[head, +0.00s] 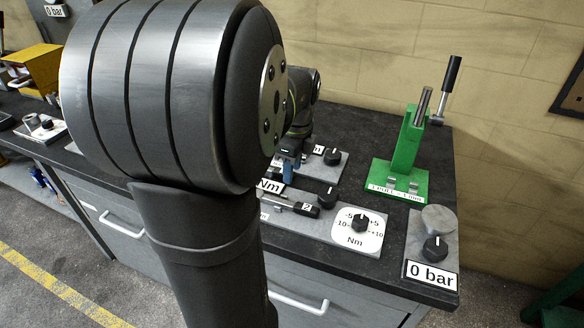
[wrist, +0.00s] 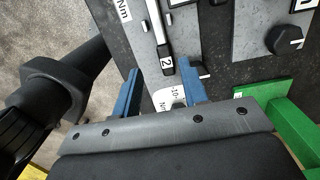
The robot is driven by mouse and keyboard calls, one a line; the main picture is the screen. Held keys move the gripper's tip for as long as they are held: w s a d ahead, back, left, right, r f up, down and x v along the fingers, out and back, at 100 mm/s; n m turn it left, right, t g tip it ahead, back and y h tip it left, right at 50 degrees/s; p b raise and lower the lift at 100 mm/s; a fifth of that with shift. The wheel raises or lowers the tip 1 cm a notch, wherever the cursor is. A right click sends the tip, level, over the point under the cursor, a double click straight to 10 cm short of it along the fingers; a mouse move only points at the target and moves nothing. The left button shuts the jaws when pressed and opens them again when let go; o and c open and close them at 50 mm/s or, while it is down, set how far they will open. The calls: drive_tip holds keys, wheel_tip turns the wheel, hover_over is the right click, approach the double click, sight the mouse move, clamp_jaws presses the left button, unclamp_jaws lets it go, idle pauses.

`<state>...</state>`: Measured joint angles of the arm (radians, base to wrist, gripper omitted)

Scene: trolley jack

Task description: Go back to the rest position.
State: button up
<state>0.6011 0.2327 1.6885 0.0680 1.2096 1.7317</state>
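My gripper (wrist: 160,84) shows two blue fingers set well apart in the wrist view, with nothing held between them. In the head view my arm fills the left and centre and hides most of my gripper; only a blue part (head: 289,165) shows above the bench. There the tool with the 2 label (head: 306,208) lies on a grey panel, left of the Nm dial (head: 359,224).
A green lever press (head: 406,145) stands at the back right of the dark bench (head: 330,120). A 0 bar panel (head: 431,275) with a black knob sits at the front right corner. A yellow fixture (head: 38,65) stands at the far left. A wall closes the back.

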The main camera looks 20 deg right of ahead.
sight(289, 204)
drive_tip(key=shift+f, duration=0.1)
drive_tip(key=f, duration=1.2)
drive_tip(key=shift+w+a+f, duration=0.1)
drive_tip(key=shift+w+a, duration=0.2)
drive_tip(key=shift+r, duration=0.2)
